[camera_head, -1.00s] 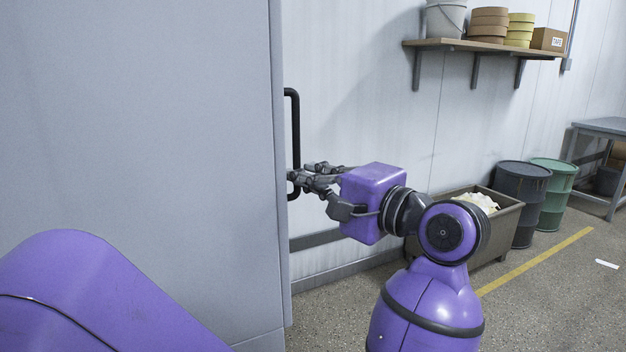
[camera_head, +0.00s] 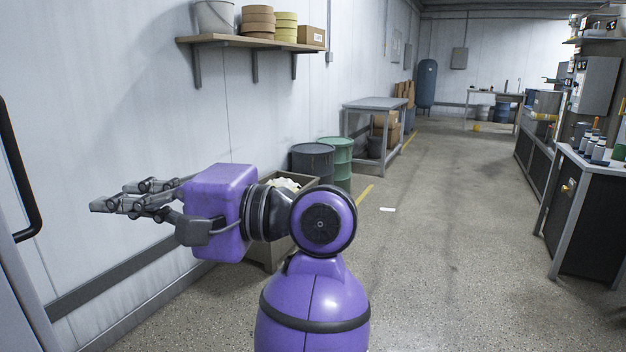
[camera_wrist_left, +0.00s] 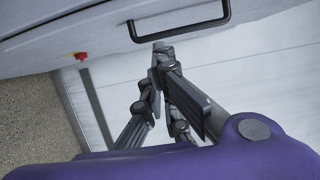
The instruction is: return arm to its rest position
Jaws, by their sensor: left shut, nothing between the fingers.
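My left gripper (camera_head: 118,198), dark grey fingers on a purple arm, points left in the head view. Its fingers are shut with nothing between them. A pale cabinet door (camera_head: 12,285) with a black bar handle (camera_head: 22,175) stands at the left edge, and the fingertips are to the right of the handle, apart from it in the picture. In the left wrist view the gripper (camera_wrist_left: 160,50) shows its fingers drawn together below the handle (camera_wrist_left: 180,30), not around it. My right gripper is not in view.
A wooden shelf (camera_head: 230,41) with a bucket and tins is on the wall above. A bin (camera_head: 263,255) is behind my arm, beside a dark drum (camera_head: 312,160) and a green drum (camera_head: 340,158). A black workstation (camera_head: 590,225) stands right.

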